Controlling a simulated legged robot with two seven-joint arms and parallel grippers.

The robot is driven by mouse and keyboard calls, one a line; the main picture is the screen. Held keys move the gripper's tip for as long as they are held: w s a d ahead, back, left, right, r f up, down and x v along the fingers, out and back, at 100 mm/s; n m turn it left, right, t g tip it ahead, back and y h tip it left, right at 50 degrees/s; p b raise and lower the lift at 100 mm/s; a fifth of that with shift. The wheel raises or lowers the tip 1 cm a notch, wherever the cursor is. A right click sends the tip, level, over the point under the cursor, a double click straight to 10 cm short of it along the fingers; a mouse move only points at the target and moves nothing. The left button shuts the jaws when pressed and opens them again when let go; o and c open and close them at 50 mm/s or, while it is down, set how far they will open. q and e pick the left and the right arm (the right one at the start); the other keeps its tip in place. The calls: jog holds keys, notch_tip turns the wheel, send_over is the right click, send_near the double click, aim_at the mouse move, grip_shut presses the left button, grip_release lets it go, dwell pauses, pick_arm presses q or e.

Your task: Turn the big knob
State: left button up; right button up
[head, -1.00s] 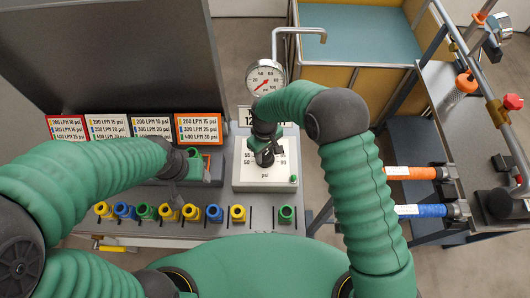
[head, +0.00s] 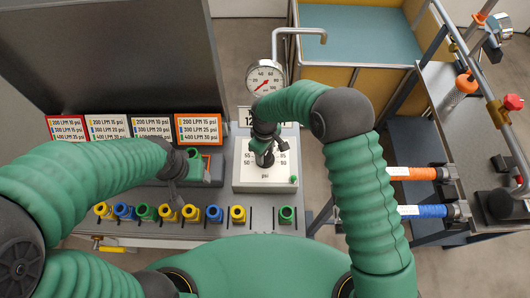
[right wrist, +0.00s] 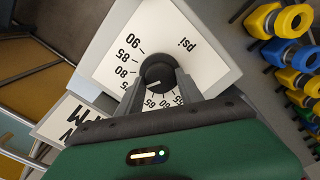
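The big knob is a round black knob (right wrist: 157,72) with a white mark, on a white dial plate (head: 250,176) with psi numbers. In the head view the knob (head: 267,161) is partly hidden by my right gripper (head: 270,147). In the right wrist view the two grey fingers of this gripper (right wrist: 161,90) stand apart, one on each side of the knob. I see no clear closing on it; contact is hard to judge. My left gripper (head: 177,182) hangs over the panel at the left, and its fingers are too small to read.
A round pressure gauge (head: 265,78) stands behind the dial. Several coloured valve caps, such as a yellow one (head: 237,213), line the panel's front. Labelled cards (head: 198,129) stand at the back left.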

jog(key=o, duration=0.4)
jog(key=shift+c, duration=0.2)
notch_tip(320, 180, up, 17)
jog(key=b, duration=0.2)
jog(key=shift+w+f, duration=0.1)
